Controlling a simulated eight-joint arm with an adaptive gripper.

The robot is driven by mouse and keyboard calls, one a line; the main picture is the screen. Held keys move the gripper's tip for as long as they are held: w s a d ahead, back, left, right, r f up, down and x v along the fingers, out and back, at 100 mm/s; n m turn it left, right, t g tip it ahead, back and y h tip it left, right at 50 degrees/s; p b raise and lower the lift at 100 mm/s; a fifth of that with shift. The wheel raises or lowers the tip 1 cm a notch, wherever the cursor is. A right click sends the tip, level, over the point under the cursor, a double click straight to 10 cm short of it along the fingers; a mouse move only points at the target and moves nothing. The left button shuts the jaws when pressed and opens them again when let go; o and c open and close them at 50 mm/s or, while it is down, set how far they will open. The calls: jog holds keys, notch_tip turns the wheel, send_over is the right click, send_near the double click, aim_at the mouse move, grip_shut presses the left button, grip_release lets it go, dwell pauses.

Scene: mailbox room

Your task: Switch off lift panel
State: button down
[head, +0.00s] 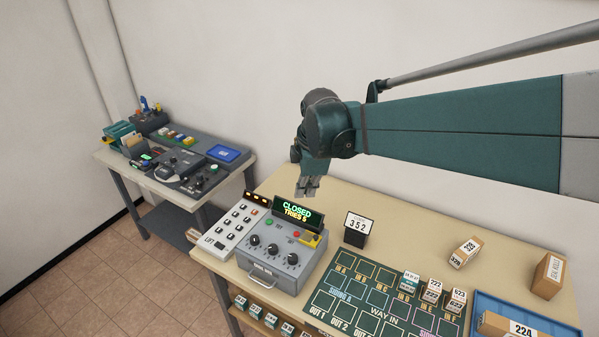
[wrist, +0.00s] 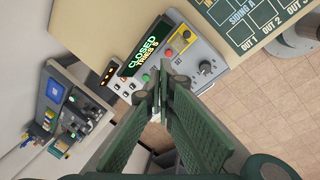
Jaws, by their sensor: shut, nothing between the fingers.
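The lift panel (head: 229,228) is a pale keypad box marked LIFT, with rows of dark buttons and orange lights at its top edge. It stands at the left end of the near table. In the wrist view part of the lift panel (wrist: 122,88) shows; the fingers hide the rest. My gripper (head: 307,190) is above the back of the table, apart from the panel, pointing down. In the wrist view my gripper (wrist: 160,88) has its fingers together and empty.
A grey dial box (head: 272,267) with a display reading CLOSED, TRIES 5 stands right of the panel. A second table (head: 237,181) with devices stands at the left.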

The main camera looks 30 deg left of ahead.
jog(key=s+a+f+n+g, duration=0.1)
jog(key=s+a+f+n, duration=0.1)
jog(key=a, duration=0.5)
jog(key=s+a+f+n, duration=0.2)
jog(key=a+f+n, duration=0.1)
jog(key=a, duration=0.3)
jog(key=n+h+p, duration=0.1)
jog(key=n, duration=0.4)
send_over(218, 244)
jog(key=d, duration=0.2)
notch_tip(218, 244, down, 7)
jog(key=shift+d+g, duration=0.15)
jog(key=shift+g, duration=0.25)
jog(key=shift+f, duration=0.1)
jog(key=shift+f, duration=0.1)
jog(key=f, duration=0.4)
jog(key=a+f, duration=0.1)
jog(key=f, duration=0.8)
jog(key=shift+a+f, duration=0.35)
jog(key=shift+f, duration=0.15)
